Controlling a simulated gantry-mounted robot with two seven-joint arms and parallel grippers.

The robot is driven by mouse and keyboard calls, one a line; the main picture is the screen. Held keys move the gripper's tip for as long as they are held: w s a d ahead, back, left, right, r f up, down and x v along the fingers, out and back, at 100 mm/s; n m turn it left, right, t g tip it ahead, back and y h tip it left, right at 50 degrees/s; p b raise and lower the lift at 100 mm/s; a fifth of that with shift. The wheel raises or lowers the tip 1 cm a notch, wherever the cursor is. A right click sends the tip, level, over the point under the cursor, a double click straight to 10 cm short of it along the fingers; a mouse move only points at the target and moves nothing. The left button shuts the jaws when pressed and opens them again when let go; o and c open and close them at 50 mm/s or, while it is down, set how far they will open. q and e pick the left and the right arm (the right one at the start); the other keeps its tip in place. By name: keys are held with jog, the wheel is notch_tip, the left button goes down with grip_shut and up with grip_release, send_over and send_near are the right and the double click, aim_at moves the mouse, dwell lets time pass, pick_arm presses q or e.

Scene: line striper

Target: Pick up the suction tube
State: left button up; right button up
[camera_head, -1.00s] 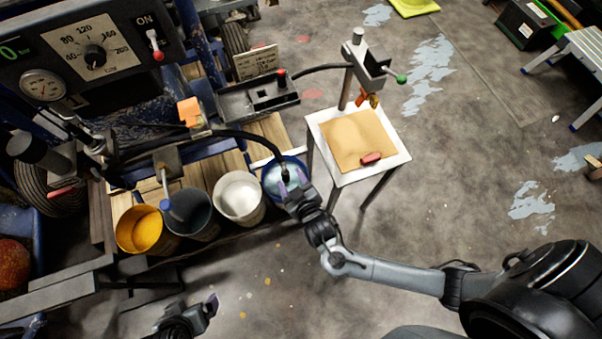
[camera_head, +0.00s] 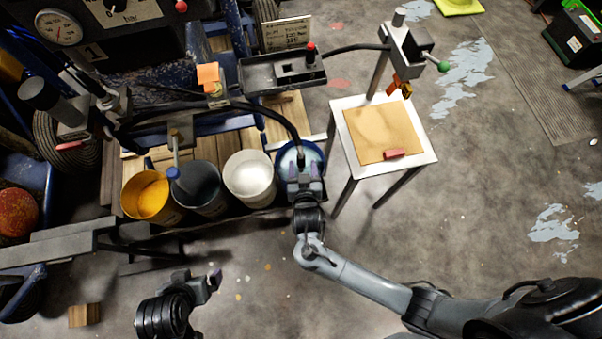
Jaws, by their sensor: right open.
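The black suction tube (camera_head: 284,119) curves over from the machine at the left. Its lower end goes down into the blue bucket (camera_head: 318,153), which holds pale liquid. My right gripper (camera_head: 304,186) is open at the near side of this bucket, its two purple-tipped fingers pointing towards the tube's end. The tube's end shows just beyond the fingertips; I cannot tell whether they touch it. My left gripper (camera_head: 214,280) is low at the left, apart from the buckets; its finger gap is not clear.
Left of the blue bucket stand a white bucket (camera_head: 249,178), a dark grey bucket (camera_head: 203,190) and a yellow paint bucket (camera_head: 150,197). A small white table (camera_head: 424,152) with a brown board stands close on the right. Open floor lies in front.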

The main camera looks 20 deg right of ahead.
jog(key=shift+w+f+b, duration=0.3)
jog(key=shift+b+x, duration=1.4)
jog(key=shift+x, duration=0.95)
jog(key=shift+r, duration=0.15)
jog(key=shift+a, duration=0.1)
grip_shut()
